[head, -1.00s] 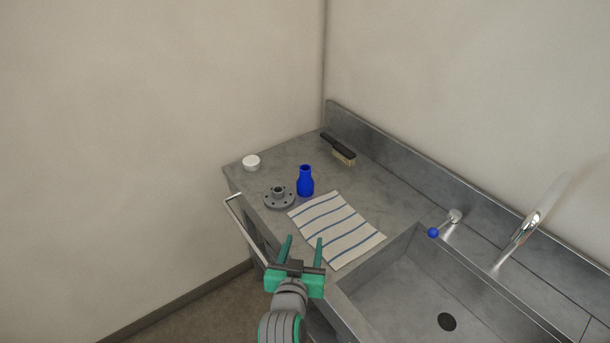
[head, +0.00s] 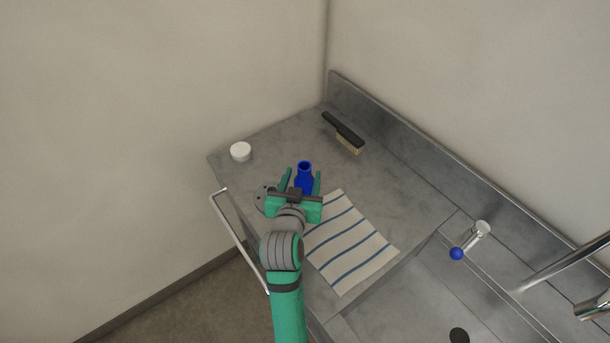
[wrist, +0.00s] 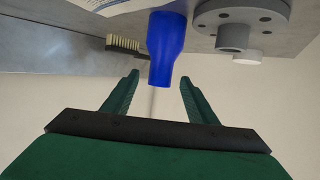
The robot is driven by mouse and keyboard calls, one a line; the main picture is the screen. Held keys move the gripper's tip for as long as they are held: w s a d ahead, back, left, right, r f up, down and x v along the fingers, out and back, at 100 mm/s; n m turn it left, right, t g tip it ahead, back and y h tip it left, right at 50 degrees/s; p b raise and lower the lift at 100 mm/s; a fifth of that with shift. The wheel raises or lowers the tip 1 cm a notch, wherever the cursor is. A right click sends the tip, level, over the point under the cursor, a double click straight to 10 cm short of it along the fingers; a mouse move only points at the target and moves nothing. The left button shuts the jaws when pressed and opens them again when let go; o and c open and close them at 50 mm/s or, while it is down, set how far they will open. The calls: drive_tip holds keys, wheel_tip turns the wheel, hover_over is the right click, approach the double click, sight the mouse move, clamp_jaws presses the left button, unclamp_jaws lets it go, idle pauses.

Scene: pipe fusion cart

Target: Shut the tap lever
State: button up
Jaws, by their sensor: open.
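The tap lever (head: 478,233) is a short metal arm with a blue ball knob (head: 456,254) at its end, on the sink's back ledge at the right of the head view. The curved metal tap (head: 565,265) stands to its right, partly cut off by the frame. My gripper (head: 302,180) is open, well left of the lever, with its fingers around or just short of a blue bottle-shaped piece (head: 304,172). In the wrist view that blue piece (wrist: 165,50) shows between and beyond the open fingers. The lever is not in the wrist view.
A grey flange (head: 262,198) is partly hidden behind my gripper. A striped cloth (head: 350,245), a black-handled brush (head: 343,133) and a white cap (head: 240,151) lie on the counter. The sink basin (head: 400,305) is at lower right. A metal rail (head: 238,240) runs along the counter's left edge.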

sight(307, 162)
drive_tip(key=x, duration=0.8)
drive_tip(key=shift+w+r, duration=0.1)
drive_tip(key=shift+w, duration=0.05)
drive_tip(key=shift+a, duration=0.1)
drive_tip(key=c, duration=1.2)
drive_tip(key=shift+c, duration=0.4)
drive_tip(key=shift+r, duration=0.2)
